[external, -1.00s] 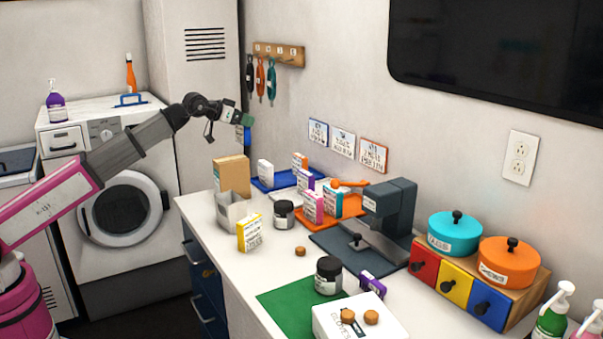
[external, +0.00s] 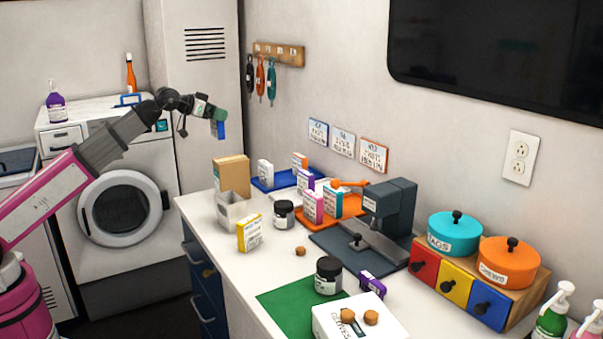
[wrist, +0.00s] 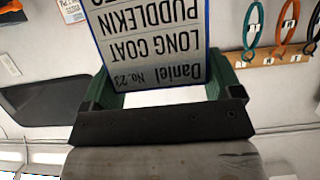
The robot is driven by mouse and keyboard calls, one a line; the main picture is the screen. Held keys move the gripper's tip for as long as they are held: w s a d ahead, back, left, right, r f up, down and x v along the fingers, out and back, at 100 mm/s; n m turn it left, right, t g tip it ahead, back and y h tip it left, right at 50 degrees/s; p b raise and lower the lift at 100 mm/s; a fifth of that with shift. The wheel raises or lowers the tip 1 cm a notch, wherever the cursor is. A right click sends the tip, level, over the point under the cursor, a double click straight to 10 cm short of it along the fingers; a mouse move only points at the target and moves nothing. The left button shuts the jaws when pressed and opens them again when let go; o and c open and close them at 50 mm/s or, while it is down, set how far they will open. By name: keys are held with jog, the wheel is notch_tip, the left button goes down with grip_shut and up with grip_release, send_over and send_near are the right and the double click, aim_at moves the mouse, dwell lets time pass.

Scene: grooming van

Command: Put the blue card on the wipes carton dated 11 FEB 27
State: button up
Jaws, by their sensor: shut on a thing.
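My gripper (external: 219,115) is shut on the blue card (external: 221,130), raised in the air left of the wall hooks and above the back left of the counter. In the wrist view the card (wrist: 150,40) stands between the green fingers, with upside-down text reading Daniel No. 23, LONG COAT, PUDDLEKIN. Small cartons stand on the counter: a yellow-and-white one (external: 249,233) at the front, a white one (external: 265,173) by the blue tray, and pink (external: 313,206), teal (external: 333,198), purple (external: 305,180) and orange (external: 300,162) ones farther back. Their dates are too small to read.
A brown box (external: 231,176), grey bin (external: 233,210) and dark jar (external: 284,214) stand near the yellow carton. A dark machine (external: 390,215) stands mid-counter. The blue tray (external: 262,186) and orange tray (external: 350,206) lie along the wall. Bare counter shows around the small brown knob (external: 300,251).

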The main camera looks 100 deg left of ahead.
jog(key=shift+w+d+f, duration=0.15)
jog(key=shift+w+f, duration=0.6)
jog(key=shift+f, duration=0.4)
jog(key=shift+w+d+f, duration=0.15)
jog(key=shift+w+f, duration=0.65)
jog(key=shift+f, duration=0.3)
jog(key=shift+w+d+f, duration=0.15)
jog(key=shift+w+f, duration=0.6)
jog(key=shift+f, duration=0.4)
jog(key=shift+f, duration=0.15)
jog(key=o, duration=0.7)
jog(key=shift+o, duration=0.2)
jog(key=shift+s+d+r, duration=0.15)
jog(key=shift+r, duration=0.05)
jog(key=v, duration=1.1)
jog(key=shift+s+d+r, duration=0.2)
